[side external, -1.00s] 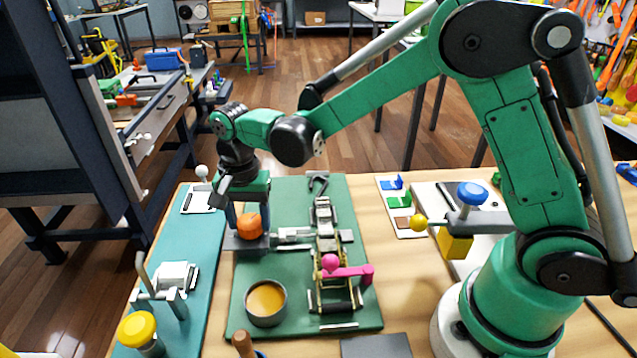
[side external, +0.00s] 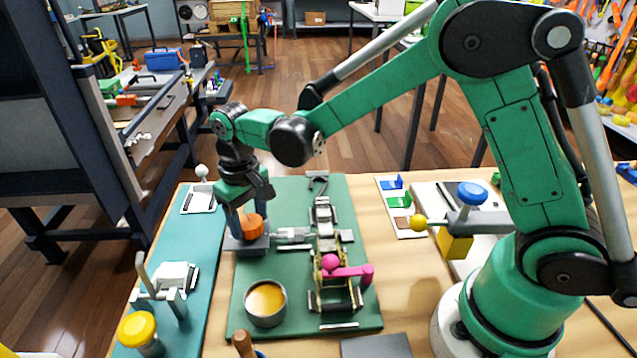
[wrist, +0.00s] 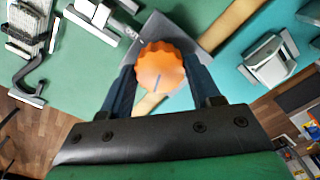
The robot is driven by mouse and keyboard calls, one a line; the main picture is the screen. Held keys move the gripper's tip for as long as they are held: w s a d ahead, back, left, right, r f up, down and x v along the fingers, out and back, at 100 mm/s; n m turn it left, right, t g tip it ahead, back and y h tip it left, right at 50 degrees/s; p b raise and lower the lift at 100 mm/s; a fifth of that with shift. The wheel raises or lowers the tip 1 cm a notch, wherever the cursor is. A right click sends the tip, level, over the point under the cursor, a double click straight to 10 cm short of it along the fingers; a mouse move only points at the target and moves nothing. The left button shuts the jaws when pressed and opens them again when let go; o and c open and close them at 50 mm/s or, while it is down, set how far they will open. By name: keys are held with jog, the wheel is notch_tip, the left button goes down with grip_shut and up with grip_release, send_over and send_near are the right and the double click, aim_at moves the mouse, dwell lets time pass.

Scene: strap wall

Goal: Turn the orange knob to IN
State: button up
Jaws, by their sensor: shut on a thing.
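The orange knob (side external: 250,226) sits on a grey block (side external: 258,243) at the left edge of the dark green board. In the wrist view the knob (wrist: 162,68) is a scalloped disc with a thin grey-blue line on its face pointing down and slightly left. In the wrist view my gripper (wrist: 160,80) is shut on the knob, one finger at each side.
A metal slide and strap mechanism (side external: 325,240) with a pink-knobbed lever (side external: 347,270) stands right of the knob. A cup of orange-yellow content (side external: 266,302) stands in front. A teal mat (side external: 180,250) with a white clamp lies to the left.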

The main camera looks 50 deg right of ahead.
aim_at(250, 222)
jog(key=n, duration=1.1)
jog(key=shift+n, duration=2.1)
jog(key=o, duration=1.3)
jog(key=shift+r, duration=2.85)
